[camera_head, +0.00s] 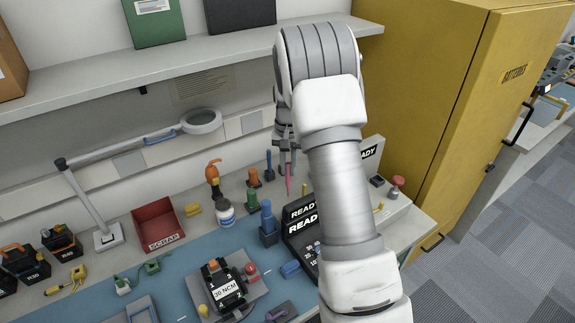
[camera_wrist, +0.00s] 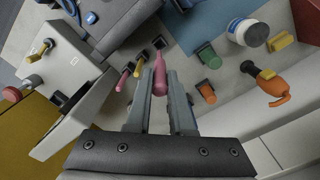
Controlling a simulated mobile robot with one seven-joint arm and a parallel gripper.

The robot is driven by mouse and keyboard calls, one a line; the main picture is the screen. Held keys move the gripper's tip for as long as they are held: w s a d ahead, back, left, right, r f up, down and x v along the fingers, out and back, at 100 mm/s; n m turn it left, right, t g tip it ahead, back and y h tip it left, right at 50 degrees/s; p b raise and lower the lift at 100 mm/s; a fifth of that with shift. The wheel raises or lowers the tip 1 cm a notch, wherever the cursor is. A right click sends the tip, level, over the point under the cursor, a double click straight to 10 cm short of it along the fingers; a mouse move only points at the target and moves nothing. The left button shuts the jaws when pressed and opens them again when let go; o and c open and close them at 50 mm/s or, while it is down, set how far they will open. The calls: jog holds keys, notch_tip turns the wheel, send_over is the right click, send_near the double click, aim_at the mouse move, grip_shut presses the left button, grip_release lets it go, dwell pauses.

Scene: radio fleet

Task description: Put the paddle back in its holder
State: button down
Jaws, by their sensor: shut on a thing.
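My gripper (camera_wrist: 160,82) is shut on a slim pink paddle (camera_wrist: 159,72), which sits between its two fingers in the wrist view. In the head view my gripper (camera_head: 288,150) is above the back of the bench, partly behind my arm, and the pink paddle (camera_head: 290,186) points down from it. Similar upright pieces stand to its left: an orange one (camera_head: 254,178), a green one (camera_head: 252,200) and a larger blue one (camera_head: 268,222) in a dark holder. I cannot make out an empty holder for the pink piece.
A white tub (camera_head: 226,213), an orange tool (camera_head: 213,176) and a red SCRAP bin (camera_head: 157,224) are to the left. A shelf (camera_head: 180,58) overhangs the bench. A yellow cabinet (camera_head: 425,90) stands right.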

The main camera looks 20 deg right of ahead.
aim_at(288, 185)
jog(key=shift+f+b, duration=1.65)
jog(key=shift+f, duration=1.25)
jog(key=shift+f, duration=0.15)
jog(key=shift+f+b, duration=1.8)
jog(key=shift+f, duration=0.7)
jog(key=c, duration=0.7)
grip_release()
notch_tip(288, 185, up, 17)
jog(key=shift+r, duration=0.2)
